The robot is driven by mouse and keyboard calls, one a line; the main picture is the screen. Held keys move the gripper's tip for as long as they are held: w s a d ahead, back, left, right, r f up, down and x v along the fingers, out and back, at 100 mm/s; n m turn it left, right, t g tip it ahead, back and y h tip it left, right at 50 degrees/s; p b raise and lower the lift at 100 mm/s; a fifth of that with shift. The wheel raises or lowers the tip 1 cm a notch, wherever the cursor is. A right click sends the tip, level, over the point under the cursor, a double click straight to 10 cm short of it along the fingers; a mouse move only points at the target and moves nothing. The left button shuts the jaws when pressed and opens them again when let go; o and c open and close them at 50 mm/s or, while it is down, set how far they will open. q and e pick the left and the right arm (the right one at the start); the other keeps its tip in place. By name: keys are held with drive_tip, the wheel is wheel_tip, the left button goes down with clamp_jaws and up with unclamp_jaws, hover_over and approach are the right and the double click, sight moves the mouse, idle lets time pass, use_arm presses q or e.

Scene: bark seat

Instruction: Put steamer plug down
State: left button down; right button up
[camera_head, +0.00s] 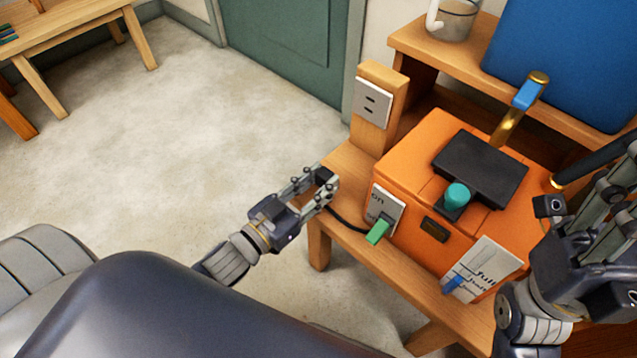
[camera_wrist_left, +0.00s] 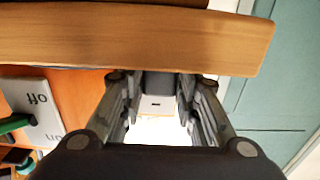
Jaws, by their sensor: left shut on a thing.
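The steamer plug (camera_head: 324,177) is a small black block with a dark cord running to the orange steamer (camera_head: 405,150). My left gripper (camera_head: 322,185) is shut on the plug at the left edge of the wooden bench (camera_head: 345,160). In the left wrist view the dark plug (camera_wrist_left: 158,84) sits between the fingertips, close to a wooden edge (camera_wrist_left: 150,40). I cannot tell whether the plug touches the wood. My right gripper (camera_head: 612,190) is at the right, beside the steamer's black handle (camera_head: 590,165); its grip is unclear.
A wooden post with a socket plate (camera_head: 372,102) stands behind the plug. The steamer has a green switch (camera_head: 379,230), a teal knob (camera_head: 457,195) and a blue lever (camera_head: 455,284). A mug (camera_head: 455,20) stands on the shelf. The floor (camera_head: 190,130) to the left is open.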

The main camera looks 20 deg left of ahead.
use_arm(q)
drive_tip(key=shift+f, duration=0.1)
drive_tip(key=shift+f, duration=0.45)
drive_tip(key=c, duration=1.3)
unclamp_jaws()
drive_tip(key=shift+f, duration=0.1)
drive_tip(key=shift+o, duration=0.4)
drive_tip(key=shift+s+f, duration=0.1)
